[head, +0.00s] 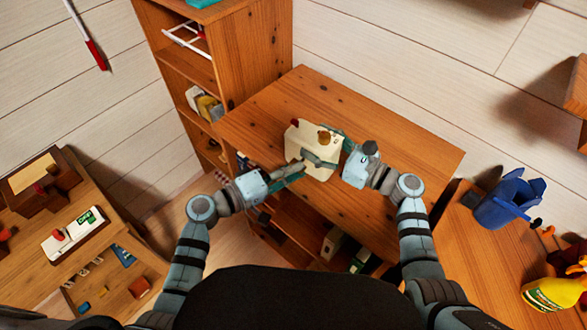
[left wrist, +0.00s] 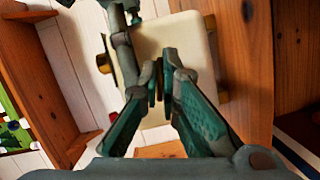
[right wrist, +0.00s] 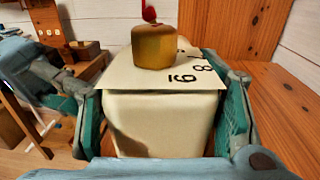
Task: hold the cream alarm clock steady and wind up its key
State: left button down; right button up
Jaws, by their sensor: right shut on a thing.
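The cream alarm clock (head: 303,135) is a boxy body above the wooden table, with brass-coloured knobs and a small red part. Black numerals show on its upper surface (right wrist: 185,75) in the right wrist view. My right gripper (head: 328,152) is shut on the clock from the right, one finger along each side of the body. My left gripper (head: 301,166) is at the clock's near left side. In the left wrist view its fingertips (left wrist: 161,86) are close together beside a small dark brown part, likely the key (left wrist: 158,80). Whether they grip it is unclear.
The wooden table (head: 400,155) is bare to the right and behind the clock. A tall shelf (head: 258,55) stands at its back left. A blue bin (head: 508,205) and a yellow bottle (head: 552,294) are at the right. A low table (head: 105,255) is at the left.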

pick_arm(q)
jog(key=c, duration=1.8)
grip_release()
jog(key=shift+a, duration=0.1)
jog(key=v, duration=1.2)
jog(key=shift+s, duration=0.1)
pick_arm(e)
jog(key=o, duration=1.6)
jog(key=shift+o, duration=0.2)
